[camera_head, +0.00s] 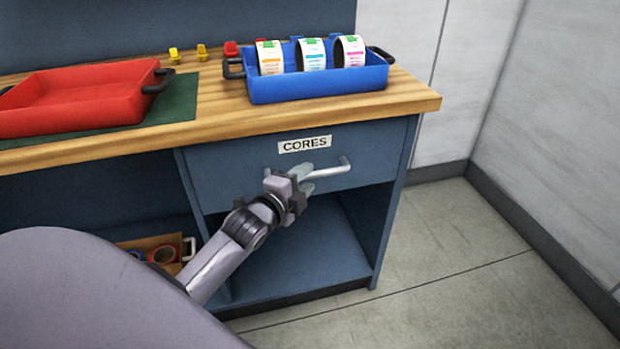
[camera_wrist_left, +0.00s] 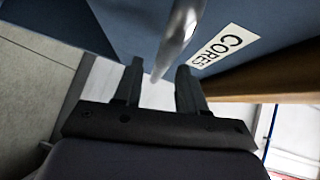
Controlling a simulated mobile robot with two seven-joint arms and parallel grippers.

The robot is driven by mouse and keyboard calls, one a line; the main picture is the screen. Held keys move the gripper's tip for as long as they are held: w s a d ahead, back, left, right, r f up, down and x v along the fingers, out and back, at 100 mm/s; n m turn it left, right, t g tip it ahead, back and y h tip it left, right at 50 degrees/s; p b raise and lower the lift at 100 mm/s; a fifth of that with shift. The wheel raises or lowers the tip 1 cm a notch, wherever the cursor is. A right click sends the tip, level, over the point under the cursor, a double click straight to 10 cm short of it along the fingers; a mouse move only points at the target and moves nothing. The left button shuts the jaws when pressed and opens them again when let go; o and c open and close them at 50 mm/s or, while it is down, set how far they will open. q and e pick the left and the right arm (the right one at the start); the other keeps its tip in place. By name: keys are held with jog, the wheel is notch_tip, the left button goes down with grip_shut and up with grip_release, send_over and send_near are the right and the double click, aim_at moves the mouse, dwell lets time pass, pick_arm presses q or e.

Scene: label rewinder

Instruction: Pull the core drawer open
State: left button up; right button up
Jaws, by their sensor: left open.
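The core drawer (camera_head: 232,166) is a blue-grey front under the wooden worktop, with a white label reading CORES (camera_head: 305,144); it looks shut, flush with the cabinet. Its silver bar handle (camera_head: 328,170) runs across the front below the label. My left gripper (camera_head: 305,180) is at the left part of the handle and hides some of it. In the left wrist view the gripper (camera_wrist_left: 158,82) is open, and the end of the handle (camera_wrist_left: 178,40) reaches to between its fingertips. Whether the fingers touch it I cannot tell. My right gripper is not in view.
A blue tray (camera_head: 320,86) with three label rolls stands on the worktop above the drawer. A red tray (camera_head: 75,95) sits on a green mat to the left. An open shelf (camera_head: 290,255) lies below the drawer. The floor (camera_head: 450,250) to the right is clear.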

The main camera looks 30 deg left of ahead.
pick_arm(q)
jog(key=shift+w+f, duration=0.25)
jog(key=shift+w, duration=1.15)
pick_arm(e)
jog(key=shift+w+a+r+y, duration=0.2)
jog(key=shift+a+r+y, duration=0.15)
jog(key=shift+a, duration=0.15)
pick_arm(q)
grip_shut()
jog(key=shift+s, duration=0.1)
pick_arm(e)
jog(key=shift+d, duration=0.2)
